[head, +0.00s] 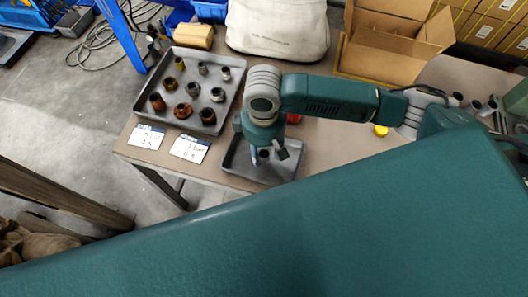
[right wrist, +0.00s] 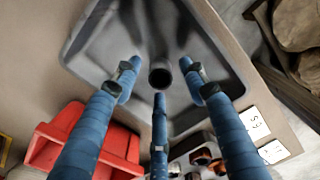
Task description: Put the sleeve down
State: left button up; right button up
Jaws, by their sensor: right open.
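A dark, hollow sleeve (right wrist: 160,76) stands upright on the small grey tray (right wrist: 100,50) in the right wrist view, its open end facing the camera. My right gripper (right wrist: 160,78) has its three blue fingers spread around the sleeve, with gaps between them and it. In the head view my right gripper (head: 268,157) points down over the small tray (head: 234,160) at the table's front edge, and largely hides what is in it. My left gripper is not in view.
A larger grey tray (head: 151,88) with several metal and brown parts stands to the left. Two white label cards (head: 190,149) lie by the front edge. A red bin (right wrist: 70,138) is beside the small tray. A cardboard box (head: 390,50) and white bag (head: 277,27) are behind.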

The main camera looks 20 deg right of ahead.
aim_at(264, 154)
notch_tip(264, 154, up, 11)
dwell(0.3)
jog(key=shift+s, duration=0.1)
dwell(0.4)
